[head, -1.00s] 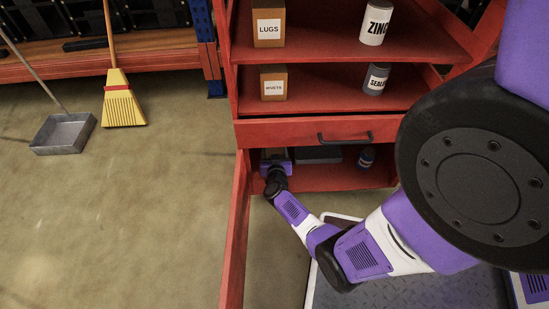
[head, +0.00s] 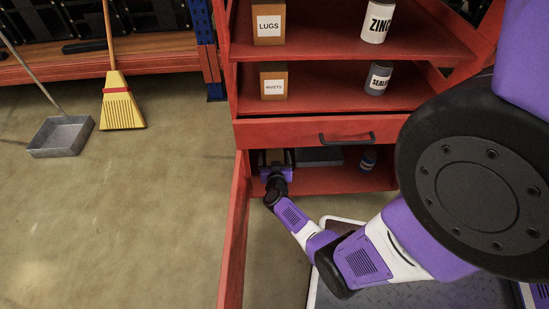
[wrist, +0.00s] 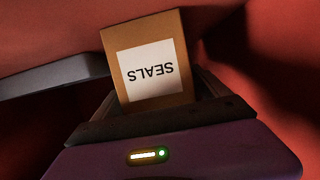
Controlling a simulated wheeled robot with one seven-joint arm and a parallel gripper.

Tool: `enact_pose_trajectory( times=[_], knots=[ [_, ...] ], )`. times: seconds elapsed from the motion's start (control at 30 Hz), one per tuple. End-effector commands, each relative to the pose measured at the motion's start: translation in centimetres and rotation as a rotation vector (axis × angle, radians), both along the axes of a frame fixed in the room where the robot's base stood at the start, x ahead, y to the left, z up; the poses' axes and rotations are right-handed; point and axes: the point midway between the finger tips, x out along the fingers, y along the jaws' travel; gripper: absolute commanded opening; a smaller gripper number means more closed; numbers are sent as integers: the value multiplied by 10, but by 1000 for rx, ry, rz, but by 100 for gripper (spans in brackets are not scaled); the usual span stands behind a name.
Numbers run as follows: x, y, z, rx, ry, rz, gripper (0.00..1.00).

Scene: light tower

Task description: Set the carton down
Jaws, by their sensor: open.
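The brown carton (wrist: 150,60) has a white label reading SEALS, which appears upside down in the wrist view. In the head view the carton (head: 275,157) stands in the low compartment of the red cabinet, at its left side. My gripper (wrist: 160,92) is open, with one finger on each side of the carton's near end. In the head view my gripper (head: 276,168) is just in front of the carton and hides its lower part. I cannot tell whether a finger touches it.
The red cabinet's low shelf (head: 330,182) also holds a dark flat box (head: 318,156) and a small blue-labelled can (head: 368,160) to the right. A drawer with a dark handle (head: 346,138) is just above. An open red door (head: 234,235) stands left of my arm.

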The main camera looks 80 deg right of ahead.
Motion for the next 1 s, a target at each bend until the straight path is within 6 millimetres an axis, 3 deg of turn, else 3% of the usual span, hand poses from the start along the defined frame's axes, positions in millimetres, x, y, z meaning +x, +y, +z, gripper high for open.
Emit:
enact_pose_trajectory(
  times=[0.17, 0.7, 1.0],
  knots=[
    [-1, 7, 7, 1, 2, 3, 85],
    [-27, 96, 37, 1, 1, 2, 85],
    [-32, 111, 38, -1, -1, 1, 85]
  ],
)
